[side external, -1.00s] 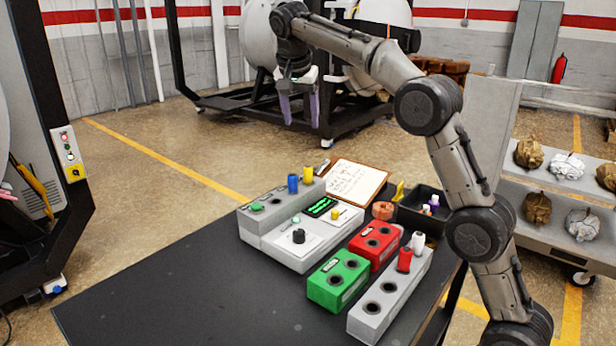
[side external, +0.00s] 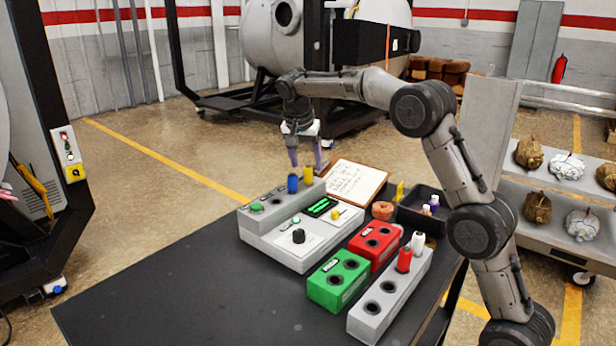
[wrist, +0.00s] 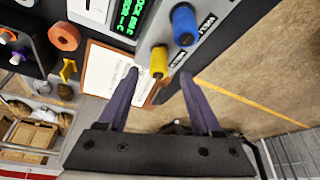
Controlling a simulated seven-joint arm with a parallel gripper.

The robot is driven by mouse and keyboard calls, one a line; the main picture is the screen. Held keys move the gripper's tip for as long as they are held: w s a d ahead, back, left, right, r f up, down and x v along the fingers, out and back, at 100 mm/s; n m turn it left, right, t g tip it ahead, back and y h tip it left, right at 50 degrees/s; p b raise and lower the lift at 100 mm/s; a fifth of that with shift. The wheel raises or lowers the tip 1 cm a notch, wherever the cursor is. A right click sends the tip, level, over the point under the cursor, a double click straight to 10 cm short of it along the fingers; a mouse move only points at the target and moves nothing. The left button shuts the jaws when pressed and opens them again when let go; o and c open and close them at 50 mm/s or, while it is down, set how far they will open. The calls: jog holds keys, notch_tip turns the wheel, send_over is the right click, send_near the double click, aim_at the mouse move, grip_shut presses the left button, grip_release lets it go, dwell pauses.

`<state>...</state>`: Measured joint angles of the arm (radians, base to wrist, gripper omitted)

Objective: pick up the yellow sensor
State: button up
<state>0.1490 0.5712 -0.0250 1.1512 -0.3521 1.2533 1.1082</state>
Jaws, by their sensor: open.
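The yellow sensor (side external: 308,174) is a small upright cylinder on the back strip of the grey console (side external: 262,214), beside the blue sensor (side external: 293,183). In the wrist view the yellow sensor (wrist: 159,62) shows just beyond the fingertips, between their lines, with the blue one (wrist: 185,24) farther up. My gripper (side external: 306,163) is over the back end of the console, close to the yellow sensor. Its two purple fingers are apart with nothing between them. In the wrist view my gripper (wrist: 158,74) is open, its left finger tip near the clipboard.
A clipboard (side external: 354,181) lies right of the console. An orange ring (side external: 383,210) and a black bin (side external: 425,205) lie farther right. Green (side external: 338,280) and red (side external: 375,246) blocks and a grey strip with red and white cylinders stand in front. The table's left front is clear.

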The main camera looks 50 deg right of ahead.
aim_at(308, 167)
jog(key=shift+x, duration=1.55)
jog(key=shift+s, duration=0.1)
grip_shut()
